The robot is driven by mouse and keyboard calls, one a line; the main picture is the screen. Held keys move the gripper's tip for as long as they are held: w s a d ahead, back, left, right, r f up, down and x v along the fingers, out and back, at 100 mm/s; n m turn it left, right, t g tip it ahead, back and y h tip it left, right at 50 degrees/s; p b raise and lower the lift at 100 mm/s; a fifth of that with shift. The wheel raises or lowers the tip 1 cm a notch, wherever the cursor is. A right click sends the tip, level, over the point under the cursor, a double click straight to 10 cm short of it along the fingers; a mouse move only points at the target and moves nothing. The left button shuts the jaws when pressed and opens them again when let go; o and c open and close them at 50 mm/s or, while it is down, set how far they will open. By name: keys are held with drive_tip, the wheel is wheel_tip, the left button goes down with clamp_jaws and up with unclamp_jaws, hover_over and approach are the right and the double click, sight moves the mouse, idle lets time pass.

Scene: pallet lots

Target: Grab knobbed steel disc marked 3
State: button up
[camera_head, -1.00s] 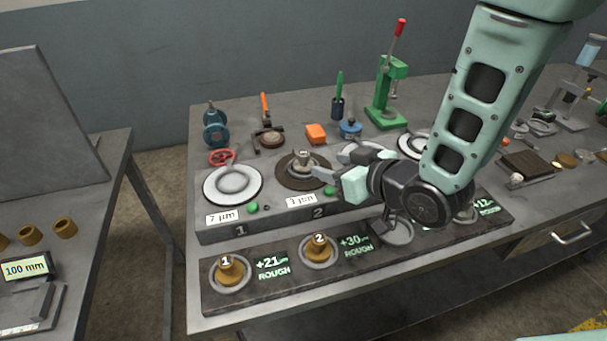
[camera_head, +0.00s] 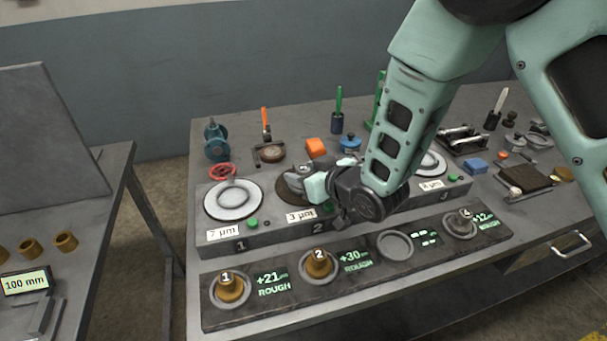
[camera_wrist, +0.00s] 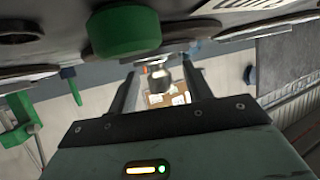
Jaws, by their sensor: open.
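The knobbed steel disc (camera_wrist: 162,76) appears in the wrist view as a grey knob between the two fingers of my gripper (camera_wrist: 162,88); its number cannot be read there. In the head view my gripper (camera_head: 312,186) is over the dark round plate (camera_head: 284,189) of station 2, labelled 3 µm, and hides most of the disc. The jaws are open, with a finger on each side of the knob; whether they touch it I cannot tell.
The front tray holds brass knobbed pieces 1 (camera_head: 229,287) and 2 (camera_head: 319,263), an empty round seat (camera_head: 396,244) and grey piece 4 (camera_head: 459,223). A pale plate (camera_head: 233,199) is left of my gripper. A green button (camera_wrist: 124,31) is close in the wrist view.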

drive_tip(key=shift+w+a+f, duration=0.15)
drive_tip(key=shift+w+a, duration=0.05)
drive_tip(key=shift+w, duration=0.05)
clamp_jaws()
